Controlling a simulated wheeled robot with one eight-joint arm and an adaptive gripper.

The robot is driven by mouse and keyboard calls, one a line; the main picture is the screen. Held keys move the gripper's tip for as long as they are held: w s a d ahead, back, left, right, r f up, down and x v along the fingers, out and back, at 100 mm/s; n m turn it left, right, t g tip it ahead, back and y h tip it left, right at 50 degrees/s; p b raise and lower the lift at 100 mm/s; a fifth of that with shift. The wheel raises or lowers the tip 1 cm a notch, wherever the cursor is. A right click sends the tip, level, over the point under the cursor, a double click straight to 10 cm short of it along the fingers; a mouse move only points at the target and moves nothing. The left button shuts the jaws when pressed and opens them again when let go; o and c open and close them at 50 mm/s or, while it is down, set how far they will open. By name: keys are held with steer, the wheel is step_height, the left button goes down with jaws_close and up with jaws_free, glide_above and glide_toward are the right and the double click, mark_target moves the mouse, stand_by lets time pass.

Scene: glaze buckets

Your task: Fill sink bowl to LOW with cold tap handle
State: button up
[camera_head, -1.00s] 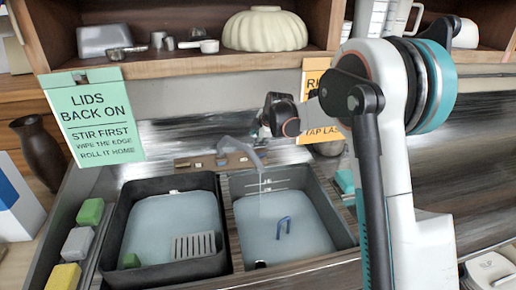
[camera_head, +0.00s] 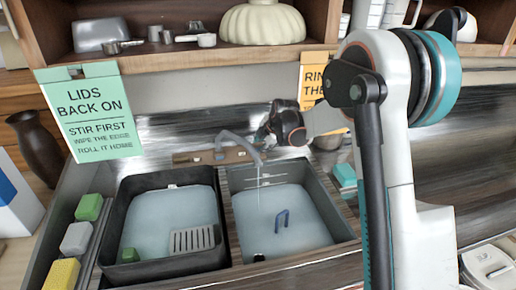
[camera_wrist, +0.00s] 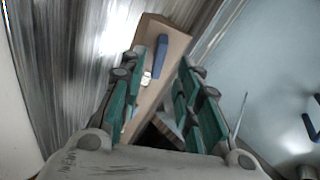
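The right-hand sink bowl (camera_head: 325,205) holds pale water, with level marks on its back wall; their lettering is too small to read. A grey spout (camera_head: 240,142) on a wooden tap block (camera_head: 187,157) hangs over it, and a thin water stream (camera_head: 259,200) falls from it. The stream also shows in the wrist view (camera_wrist: 240,115). A blue tap handle (camera_wrist: 161,55) on the block lies beyond the gap between my fingers. My gripper (camera_wrist: 161,63) is open with teal fingers, apart from the handle. In the head view my gripper is beside the spout, its fingers mostly hidden.
A dark basin (camera_head: 108,225) of water with a grey grate (camera_head: 192,240) stands left of the bowl. A blue hook-shaped thing (camera_head: 282,218) is in the right bowl. Sponges (camera_head: 75,238) line the left edge. A green sign (camera_head: 97,125) and a shelf (camera_head: 190,58) overhang the back.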

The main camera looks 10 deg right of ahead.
steer(key=b+x, duration=0.1)
steer(key=x, duration=0.5)
steer(key=shift+b, duration=0.3)
jaws_close()
